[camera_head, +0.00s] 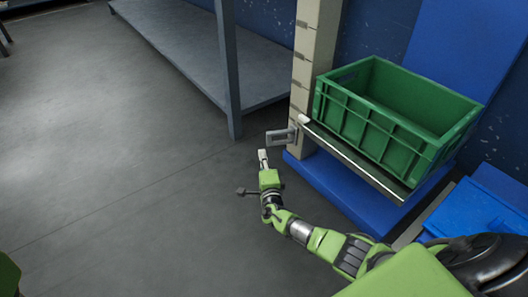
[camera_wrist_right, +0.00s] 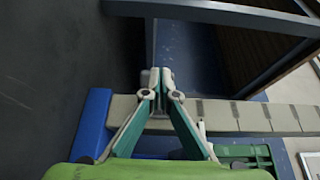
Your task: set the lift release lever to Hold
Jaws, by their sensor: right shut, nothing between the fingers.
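My right gripper (camera_head: 262,156) is shut and empty, its fingers pointing toward the lift post (camera_head: 300,75). In the head view a grey, loop-shaped handle (camera_head: 280,137) sticks out from the post just beyond the fingertips. A small white-tipped part (camera_head: 304,119) sits near it at the lift platform's corner; I cannot tell which of these is the release lever, and no Hold marking is readable. In the wrist view the closed fingertips (camera_wrist_right: 160,82) overlap a small grey part by the post, and contact cannot be told. My left gripper is not in view.
A green crate (camera_head: 385,130) rests on the lift platform (camera_head: 352,160), above a blue base (camera_head: 325,180). A grey shelf (camera_head: 190,50) with an upright leg stands behind the post. A blue bin (camera_head: 480,215) is at right.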

